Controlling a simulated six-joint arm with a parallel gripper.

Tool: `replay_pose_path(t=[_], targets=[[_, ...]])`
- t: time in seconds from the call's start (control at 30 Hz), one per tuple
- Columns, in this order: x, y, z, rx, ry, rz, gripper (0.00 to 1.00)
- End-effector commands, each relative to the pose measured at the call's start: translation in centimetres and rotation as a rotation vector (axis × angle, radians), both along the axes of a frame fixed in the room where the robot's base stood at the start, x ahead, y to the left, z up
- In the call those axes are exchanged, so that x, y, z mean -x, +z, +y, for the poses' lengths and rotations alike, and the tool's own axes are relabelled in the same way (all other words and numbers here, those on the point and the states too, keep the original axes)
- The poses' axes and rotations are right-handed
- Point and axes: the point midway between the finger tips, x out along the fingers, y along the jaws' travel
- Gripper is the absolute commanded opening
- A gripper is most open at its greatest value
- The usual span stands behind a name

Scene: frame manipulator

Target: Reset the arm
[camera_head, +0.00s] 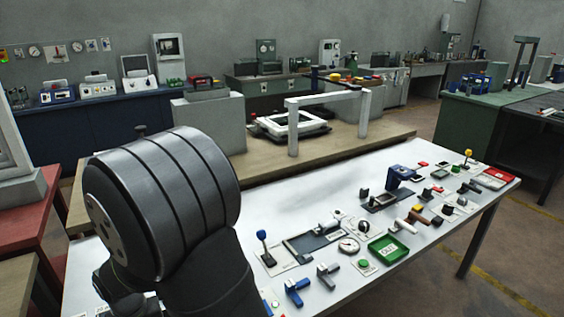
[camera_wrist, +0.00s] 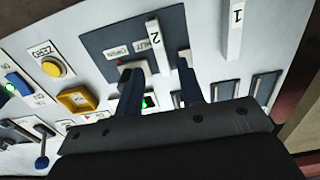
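My gripper (camera_wrist: 158,70) shows at the lower middle of the wrist view, with two dark blue fingers standing apart and nothing visible gripped between them. It is over a pale panel (camera_wrist: 85,20) of controls. A white handle marked 2 (camera_wrist: 154,32) is just beyond the fingertips, near the gap. A white handle marked 1 (camera_wrist: 235,32) is to the right. I cannot tell whether the fingertips touch anything. In the head view my dark arm fills the lower left, and the gripper itself is hidden.
The white table (camera_head: 300,215) carries many small controls, a green tray (camera_head: 388,249) and a red tray (camera_head: 497,175). A white frame (camera_head: 290,124) stands on the beige bench behind. In the wrist view are a yellow button (camera_wrist: 54,67) and a blue-knobbed lever (camera_wrist: 42,161).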

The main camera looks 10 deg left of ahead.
Motion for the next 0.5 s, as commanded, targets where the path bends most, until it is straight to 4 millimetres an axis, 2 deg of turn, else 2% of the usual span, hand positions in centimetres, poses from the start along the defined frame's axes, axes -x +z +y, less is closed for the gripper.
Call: replay_pose_path(t=[0.1, 0.33, 0.5], targets=[[0.1, -2.4, -0.1, 0.006, 0.0, 0.003, 0.35], [0.0, -6.0, -0.1, 0.004, 0.0, 0.001, 0.35], [0.0, -2.8, 0.1, -0.004, 0.0, -0.001, 0.35]])
